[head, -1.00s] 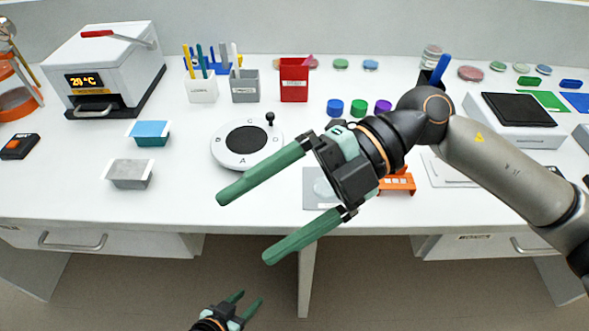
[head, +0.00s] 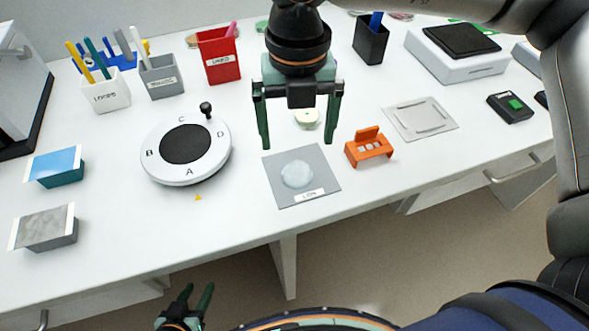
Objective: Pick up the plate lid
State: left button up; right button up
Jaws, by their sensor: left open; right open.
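A clear round disc (head: 297,174), which looks like the plate lid, lies flat on a grey mat (head: 322,190) near the bench's front edge. The mat has a small white label, hard to read. My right gripper (head: 298,136) points down, open and empty, just behind the mat in the picture. Its fingers stand apart to either side of a small cream round dish (head: 307,118) seen between them; I cannot tell their height above the bench. My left gripper (head: 197,306) is low, in front of the bench, open and empty.
An orange rack (head: 369,147) stands just right of the mat. A round dial device (head: 218,155) marked with letters stands to the left. Pen holders and a red bin (head: 219,56) stand behind. Bare bench lies left of the mat.

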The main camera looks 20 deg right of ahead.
aim_at(297, 171)
notch_tip(297, 171, down, 7)
jog(key=shift+s+f, duration=0.15)
jog(key=shift+f, duration=0.05)
dwell(0.3)
jog(key=shift+c, duration=0.4)
jog(key=c, duration=1.3)
jog(key=shift+o, duration=0.2)
jog(key=shift+r, duration=0.15)
